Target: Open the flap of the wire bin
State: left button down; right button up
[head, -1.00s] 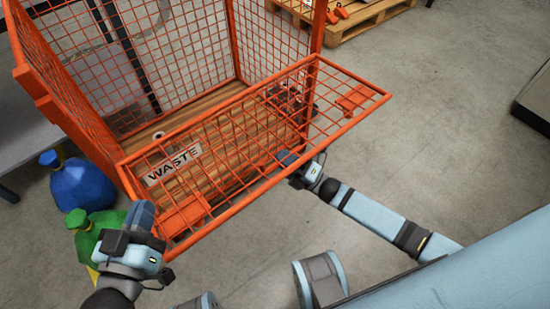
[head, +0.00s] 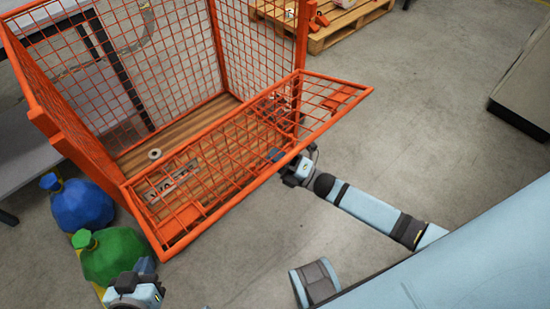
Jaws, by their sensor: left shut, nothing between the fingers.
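The orange wire bin (head: 222,48) stands at the upper left with its wire flap (head: 232,160) swung outward on its front side. The flap slopes out from the bin, and its WASTE sign (head: 172,182) is strongly foreshortened behind the mesh. My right gripper (head: 277,156) is at the flap's outer bar, near its middle; its fingertips are partly hidden, so I cannot tell whether it grips or only touches. My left gripper (head: 145,265) is shut and empty at the lower left, below the flap's near left corner and apart from it.
A green bag (head: 115,257) and a blue bag (head: 82,207) sit on the floor left of the bin, close to my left gripper. A wooden pallet (head: 345,22) lies behind the bin. A grey cabinet (head: 525,90) stands at the right. The floor between is clear.

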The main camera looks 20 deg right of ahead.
dwell(0.3)
jog(key=v, duration=1.4)
pick_arm(q)
jog(key=shift+r, duration=0.15)
